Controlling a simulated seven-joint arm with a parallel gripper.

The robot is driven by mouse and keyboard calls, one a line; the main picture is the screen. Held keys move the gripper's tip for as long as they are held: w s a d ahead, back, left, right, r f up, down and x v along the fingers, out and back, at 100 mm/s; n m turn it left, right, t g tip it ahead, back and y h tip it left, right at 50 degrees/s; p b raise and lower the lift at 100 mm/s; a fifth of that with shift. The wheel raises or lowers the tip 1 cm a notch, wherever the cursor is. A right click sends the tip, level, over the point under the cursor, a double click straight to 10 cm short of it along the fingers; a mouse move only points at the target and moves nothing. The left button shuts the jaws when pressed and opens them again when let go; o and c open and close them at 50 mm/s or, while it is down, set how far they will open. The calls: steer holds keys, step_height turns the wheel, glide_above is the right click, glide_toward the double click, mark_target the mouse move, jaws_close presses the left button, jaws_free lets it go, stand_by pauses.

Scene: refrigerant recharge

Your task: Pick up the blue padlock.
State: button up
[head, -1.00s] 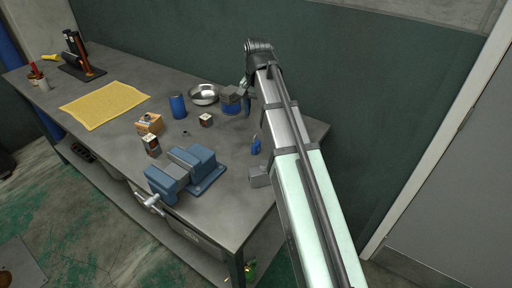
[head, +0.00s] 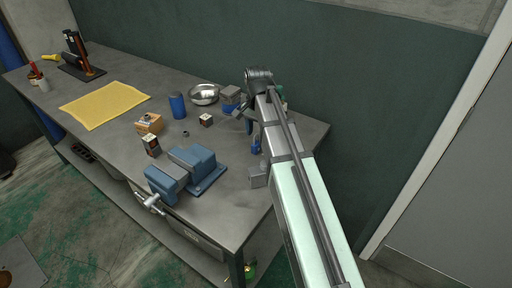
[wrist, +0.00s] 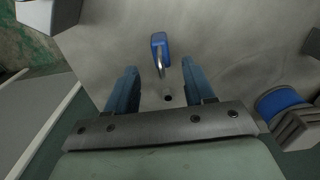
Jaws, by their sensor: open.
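The blue padlock (head: 256,146) lies on the grey workbench (head: 235,205), near its right end, partly beside my arm in the head view. In the wrist view the padlock (wrist: 160,42) is at the top centre, with its metal shackle pointing down between my fingers. My gripper (wrist: 159,70) is open and empty. Its two blue fingers stand on either side of the shackle, with the padlock's body beyond the fingertips. In the head view my gripper (head: 245,120) is just behind the padlock, partly hidden by my arm.
A grey block (head: 258,177) stands in front of the padlock. A blue vise (head: 190,168) is to its left. A blue-and-grey item (head: 231,98) and a metal bowl (head: 203,94) are behind. A blue can (head: 177,106), small boxes (head: 151,146) and a yellow mat (head: 105,104) lie further left.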

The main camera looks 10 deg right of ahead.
mark_target(256, 142)
steer(key=shift+a+f, duration=0.2)
steer(key=shift+f, duration=2.7)
jaws_close()
